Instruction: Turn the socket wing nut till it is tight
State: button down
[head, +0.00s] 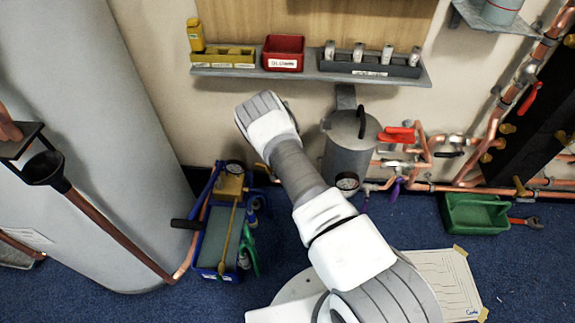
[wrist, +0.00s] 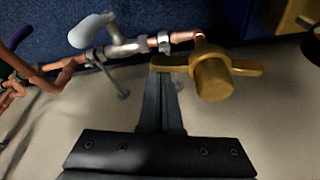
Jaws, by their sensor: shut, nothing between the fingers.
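The brass wing nut (wrist: 212,78) shows in the wrist view, right of centre, with a round hub and a flat wing out to each side. It sits by the end of a copper pipe run. My gripper (wrist: 166,68) is shut and empty, its fingers pointing up the picture. The fingertips are at the left wing, overlapping it in the picture; I cannot tell whether they touch it. In the head view my arm reaches up to the wall left of the grey canister, and its own links hide my fingers. I cannot make out the wing nut there.
A valve with a pale lever (wrist: 92,30) sits on the pipe left of the nut. A brass block (wrist: 288,18) is at the upper right. The shelf (head: 425,78) with bins is above my arm. The grey canister (head: 345,150) and blue tool tote (head: 208,250) are close by.

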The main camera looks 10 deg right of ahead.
jog(key=s+m, duration=0.1)
jog(key=m, duration=0.1)
jog(key=a+m+g, duration=0.1)
jog(key=m, duration=0.1)
jog(key=s+a+m+h, duration=0.1)
jog(key=m, duration=0.1)
jog(key=shift+s+a+g, duration=0.25)
jog(key=shift+s+g, duration=0.05)
jog(key=shift+s, duration=0.05)
jog(key=shift+a, duration=0.1)
jog(key=shift+r, duration=0.1)
dwell(0.4)
jog(key=p+v, duration=0.6)
jog(key=v, duration=1.1)
jog(key=shift+a, duration=0.15)
jog(key=shift+r, duration=0.15)
